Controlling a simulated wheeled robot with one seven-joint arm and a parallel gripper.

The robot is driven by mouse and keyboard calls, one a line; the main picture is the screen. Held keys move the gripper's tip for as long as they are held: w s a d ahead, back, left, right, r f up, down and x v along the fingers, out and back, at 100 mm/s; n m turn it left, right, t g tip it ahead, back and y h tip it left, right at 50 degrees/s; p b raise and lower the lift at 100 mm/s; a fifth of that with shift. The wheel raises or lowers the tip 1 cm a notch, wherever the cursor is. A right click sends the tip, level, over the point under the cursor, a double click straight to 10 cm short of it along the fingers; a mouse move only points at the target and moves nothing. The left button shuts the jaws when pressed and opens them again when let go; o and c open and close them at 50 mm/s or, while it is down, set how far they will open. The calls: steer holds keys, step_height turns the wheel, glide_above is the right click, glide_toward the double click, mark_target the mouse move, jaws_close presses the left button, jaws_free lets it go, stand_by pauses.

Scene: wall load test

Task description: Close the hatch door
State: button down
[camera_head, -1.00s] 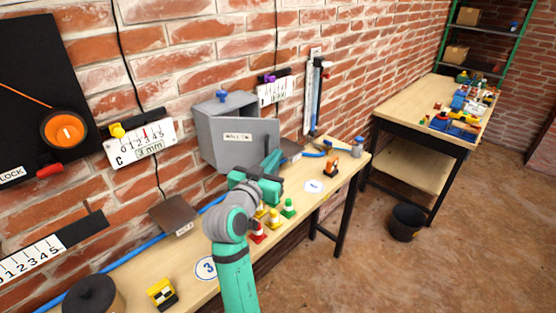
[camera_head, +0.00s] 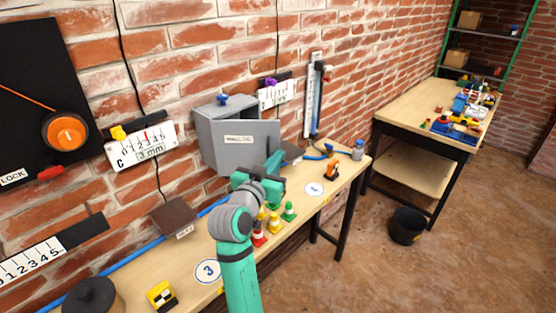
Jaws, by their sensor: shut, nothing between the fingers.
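The hatch is a grey box (camera_head: 206,135) on the brick wall, above the back of the bench. Its flat grey door (camera_head: 236,158) carries a white label and stands partly open, with its right edge out from the box. My gripper (camera_head: 273,162) is shut and empty at the lower right part of the door. In this view it overlaps the door's edge; I cannot tell whether it touches.
Small red, yellow and green cones (camera_head: 275,224) stand on the bench below my gripper. An orange toy (camera_head: 331,171) and a blue-capped jar (camera_head: 358,151) stand to the right. A brown box (camera_head: 174,217) is at left. A black bucket (camera_head: 407,226) is on the floor.

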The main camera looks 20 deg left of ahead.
steer(key=shift+w+y, duration=0.3)
steer(key=shift+w, duration=0.05)
stand_by(0.7)
steer(key=shift+s+d+n+g+y, duration=0.8)
steer(key=shift+s+d+n+y, duration=1.15)
steer(key=shift+s, duration=1.95)
steer(key=shift+s+d+n+g+y, duration=0.8)
steer(key=shift+s+d+n+y, duration=0.65)
steer(key=shift+s+d+y, duration=1.7)
steer(key=w+a+h, duration=0.1)
steer(key=w+a, duration=0.9)
steer(key=shift+r, duration=0.2)
